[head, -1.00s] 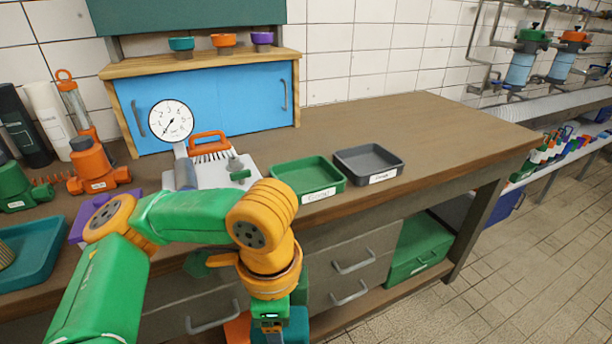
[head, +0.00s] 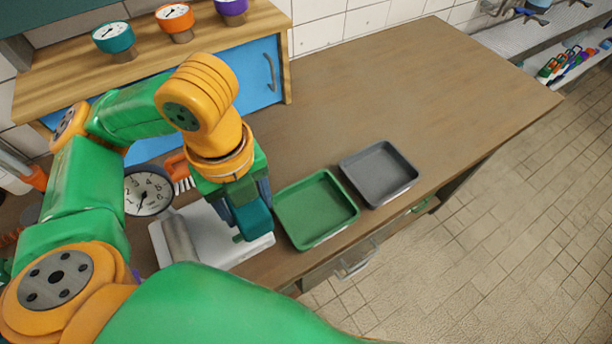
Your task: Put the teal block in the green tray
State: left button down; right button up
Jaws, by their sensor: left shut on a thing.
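The green tray (head: 318,212) lies empty on the wooden bench near its front edge, right of my left gripper. My left gripper (head: 246,212) points down and is shut on the teal block (head: 253,222), just left of the tray. The block's lower end shows below the fingers, over the right part of a white board. I cannot tell how high it is held. My right gripper is not in view.
A grey tray (head: 384,186) stands right of the green tray. The white board (head: 220,246) carries a metal cylinder (head: 180,240). A dial gauge (head: 147,191) stands behind it. A blue cabinet (head: 258,84) with gauges on top is at the back. The bench's right part is clear.

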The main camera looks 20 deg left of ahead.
pick_arm(q)
jog(key=w+d+f, duration=0.3)
jog(key=w+d, duration=0.2)
jog(key=d, duration=0.1)
send_over(314, 212)
notch_tip(314, 212, down, 6)
jog(key=shift+a, duration=0.15)
notch_tip(314, 212, down, 3)
jog(key=shift+r+p, duration=0.2)
jog(key=shift+p, duration=0.35)
jog(key=shift+f, duration=0.3)
jog(key=shift+f, duration=0.1)
jog(key=shift+c, duration=0.6)
grip_release()
notch_tip(314, 212, up, 12)
jog(key=shift+r+b, duration=0.2)
jog(key=shift+b, duration=0.2)
